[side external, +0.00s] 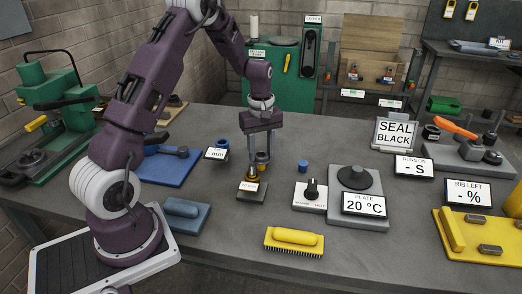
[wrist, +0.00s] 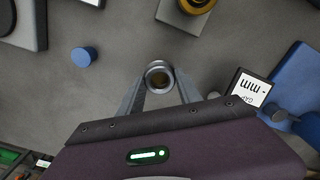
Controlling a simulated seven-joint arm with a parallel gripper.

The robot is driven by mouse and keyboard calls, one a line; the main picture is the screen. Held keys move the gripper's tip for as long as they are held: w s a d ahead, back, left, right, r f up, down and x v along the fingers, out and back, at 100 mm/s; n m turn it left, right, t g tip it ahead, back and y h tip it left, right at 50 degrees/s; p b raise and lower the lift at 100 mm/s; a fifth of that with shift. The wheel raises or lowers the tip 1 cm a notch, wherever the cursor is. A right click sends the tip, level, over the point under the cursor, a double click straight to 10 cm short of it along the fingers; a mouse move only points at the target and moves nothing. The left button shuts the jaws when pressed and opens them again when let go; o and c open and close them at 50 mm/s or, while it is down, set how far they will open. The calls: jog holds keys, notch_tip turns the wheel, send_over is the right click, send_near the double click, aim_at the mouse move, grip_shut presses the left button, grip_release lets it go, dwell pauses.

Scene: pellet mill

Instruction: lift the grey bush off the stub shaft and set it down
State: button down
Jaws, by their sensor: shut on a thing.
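My gripper (side external: 262,160) is shut on the grey bush (side external: 262,157). In the wrist view the bush (wrist: 158,77) shows end-on between my two fingertips (wrist: 158,88), a grey ring with a brownish inside. The stub shaft (side external: 252,178) is brass-coloured and stands on a small grey block (side external: 246,198) with a label plate in front. In the wrist view the stub shaft (wrist: 196,4) is cut off by the top edge, apart from the bush. The bush is off the shaft, beside it. Its height above the bench is hard to tell.
A small blue cylinder (side external: 303,166) stands to the right of my gripper, and a mm gauge display (side external: 216,153) to the left. A dial box (side external: 310,196), a hotplate (side external: 355,190) and a yellow brush (side external: 294,241) are nearby. Bare grey bench lies behind the blue cylinder.

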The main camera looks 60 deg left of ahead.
jog(key=shift+f, duration=0.15)
jog(key=c, duration=0.7)
grip_release()
jog(key=shift+o, duration=0.3)
jog(key=o, duration=0.6)
jog(key=shift+o, duration=0.2)
notch_tip(320, 180, up, 9)
dwell(0.4)
